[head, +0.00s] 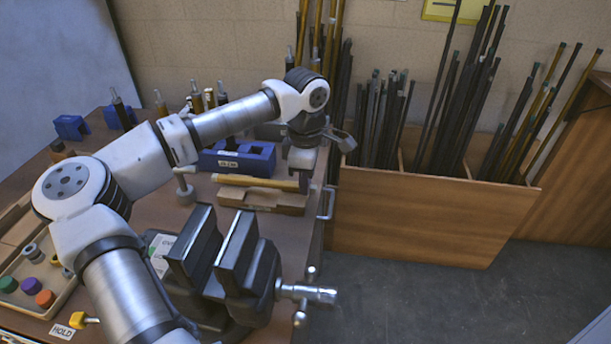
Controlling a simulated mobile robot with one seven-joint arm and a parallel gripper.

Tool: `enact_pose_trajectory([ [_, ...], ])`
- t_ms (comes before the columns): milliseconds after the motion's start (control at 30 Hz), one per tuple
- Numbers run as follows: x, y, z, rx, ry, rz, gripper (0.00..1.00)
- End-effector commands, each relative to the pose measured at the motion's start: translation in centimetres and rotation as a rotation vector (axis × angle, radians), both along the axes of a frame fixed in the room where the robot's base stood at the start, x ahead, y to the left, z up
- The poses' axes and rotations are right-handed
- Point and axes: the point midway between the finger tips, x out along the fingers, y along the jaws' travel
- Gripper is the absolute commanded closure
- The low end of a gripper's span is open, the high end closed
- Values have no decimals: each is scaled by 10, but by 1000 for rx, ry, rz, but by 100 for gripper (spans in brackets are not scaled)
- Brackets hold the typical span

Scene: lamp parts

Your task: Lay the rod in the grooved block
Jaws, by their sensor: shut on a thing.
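A yellowish rod (252,181) lies level, left to right, on the far part of the workbench. Its right end is dark and sits between the fingers of my gripper (303,178), which is shut on it. A low light-brown wooden block (258,203) is directly below the rod. The rod runs along the block's length, and its left end reaches slightly past the block. I cannot tell whether the rod rests in a groove or is just above it. The fingertips and the groove are mostly hidden.
A dark vise (225,260) stands at the bench's near edge. A blue block (237,160) is behind the rod. A tray (42,270) with coloured pieces is at left. A wooden bin (425,215) of rods stands to the right; the floor before it is clear.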

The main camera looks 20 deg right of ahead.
Motion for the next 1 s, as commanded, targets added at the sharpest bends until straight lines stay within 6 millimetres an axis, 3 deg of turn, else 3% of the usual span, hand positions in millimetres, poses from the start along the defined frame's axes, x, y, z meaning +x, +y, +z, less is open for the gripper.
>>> enact_pose_trajectory([
  [200, 0, 0, -16, 0, 0, 1, 100],
  [1000, -1, 1, -18, 3, 4, 0, 100],
])
